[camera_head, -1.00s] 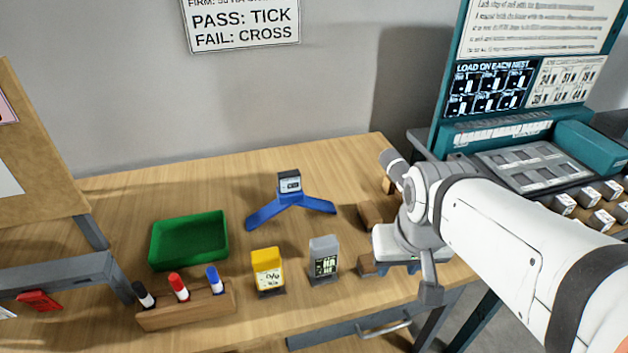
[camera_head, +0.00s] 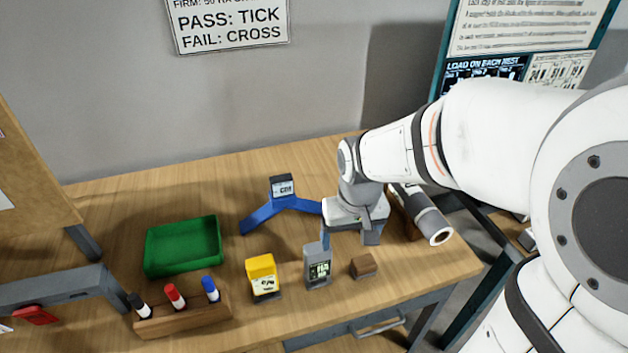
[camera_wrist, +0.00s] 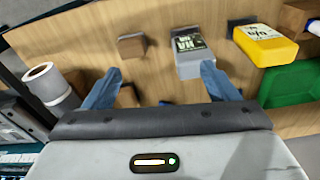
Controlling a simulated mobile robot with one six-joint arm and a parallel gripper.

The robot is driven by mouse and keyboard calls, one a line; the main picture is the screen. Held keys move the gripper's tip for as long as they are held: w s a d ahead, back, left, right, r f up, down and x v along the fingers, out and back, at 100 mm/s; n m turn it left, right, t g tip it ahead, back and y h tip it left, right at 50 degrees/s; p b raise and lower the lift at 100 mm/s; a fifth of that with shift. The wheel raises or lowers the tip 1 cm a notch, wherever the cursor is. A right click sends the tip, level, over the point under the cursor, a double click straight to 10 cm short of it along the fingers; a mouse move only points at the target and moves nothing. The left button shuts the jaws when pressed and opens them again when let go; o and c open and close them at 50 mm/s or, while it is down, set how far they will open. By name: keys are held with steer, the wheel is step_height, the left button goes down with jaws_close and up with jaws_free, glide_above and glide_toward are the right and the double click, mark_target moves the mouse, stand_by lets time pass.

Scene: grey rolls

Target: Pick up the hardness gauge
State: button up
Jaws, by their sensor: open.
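The hardness gauge looks to be the grey upright box (camera_head: 318,268) with a dark display that seems to read HA; it stands on the table near the front. It also shows in the wrist view (camera_wrist: 187,66), near the right fingertip. My gripper (camera_head: 348,238) is open and empty, above the table just behind and right of the gauge. In the wrist view its blue fingers (camera_wrist: 162,72) point toward the table, and the gauge lies toward the right finger rather than centred. The right finger covers a small part of the gauge.
A yellow box (camera_head: 262,277) stands left of the gauge, a small brown block (camera_head: 363,266) to its right. A blue stand (camera_head: 282,202) is behind. A green tray (camera_head: 183,245) and marker holder (camera_head: 183,318) lie left. A grey roll (camera_head: 426,215) is right of my gripper.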

steer(key=n+p, duration=0.1)
glide_above(318, 258)
steer(key=w+d, duration=0.2)
steer(key=f, duration=0.3)
steer(key=shift+s+a+f+g, duration=0.25)
steer(key=shift+f+g, duration=0.1)
steer(key=shift+g, duration=0.05)
steer(key=shift+w+a+f, duration=0.15)
steer(key=shift+a+f, duration=0.2)
steer(key=shift+f, duration=0.2)
steer(key=shift+a+f+p, duration=0.2)
steer(key=shift+f+p, duration=0.2)
steer(key=shift+f, duration=1.55)
steer(key=shift+a+f+p, duration=0.2)
steer(key=shift+f+p, duration=0.15)
steer(key=shift+f, duration=1.55)
steer(key=shift+c, duration=0.3)
steer(key=c, duration=1.2)
